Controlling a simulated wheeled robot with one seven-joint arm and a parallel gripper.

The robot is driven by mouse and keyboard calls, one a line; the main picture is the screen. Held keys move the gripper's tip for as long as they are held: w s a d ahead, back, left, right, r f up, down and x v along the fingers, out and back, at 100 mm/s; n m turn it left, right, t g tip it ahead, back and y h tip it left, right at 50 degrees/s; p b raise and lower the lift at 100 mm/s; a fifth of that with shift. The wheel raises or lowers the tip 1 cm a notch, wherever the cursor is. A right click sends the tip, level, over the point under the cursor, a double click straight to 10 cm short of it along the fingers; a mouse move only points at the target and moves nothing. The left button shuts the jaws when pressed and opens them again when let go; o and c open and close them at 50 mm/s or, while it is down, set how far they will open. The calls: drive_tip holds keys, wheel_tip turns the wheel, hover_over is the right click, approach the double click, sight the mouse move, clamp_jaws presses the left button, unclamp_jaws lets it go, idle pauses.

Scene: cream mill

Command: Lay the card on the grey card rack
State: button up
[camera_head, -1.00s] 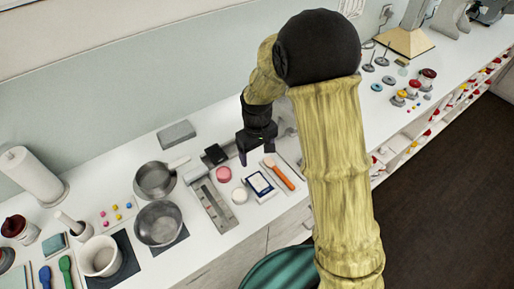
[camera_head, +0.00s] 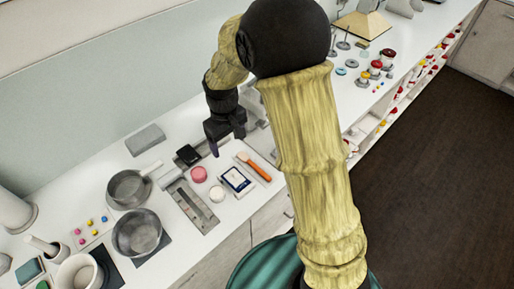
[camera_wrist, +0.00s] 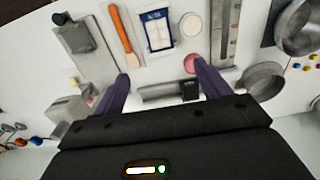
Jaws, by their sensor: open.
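The card (camera_head: 237,180) is white with a blue border and lies flat on the counter. It also shows in the wrist view (camera_wrist: 158,34), beyond my fingertips. My gripper (camera_head: 227,145) is open and empty, pointing down above the counter behind the card. In the wrist view my two fingers (camera_wrist: 160,72) are spread apart, with nothing between them. A low grey bar (camera_wrist: 160,92) with a black block (camera_wrist: 190,90) lies below the fingers; it may be the grey card rack, but I cannot tell for sure.
An orange-handled tool (camera_head: 254,167) lies right of the card. A pink disc (camera_head: 198,174) and a white disc (camera_head: 217,194) lie left of it, beside a long grey plate (camera_head: 192,206). Two metal pans (camera_head: 137,233) stand farther left. A grey block (camera_head: 145,139) sits near the wall.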

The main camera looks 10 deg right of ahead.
drive_tip(key=s+d+r+m+t, duration=0.2)
drive_tip(key=s+d+m, duration=0.4)
drive_tip(key=s+d, duration=0.7)
drive_tip(key=shift+s+d+r+m+t, duration=0.15)
drive_tip(key=shift+d+r+m+t, duration=0.2)
drive_tip(key=shift+d+r, duration=0.45)
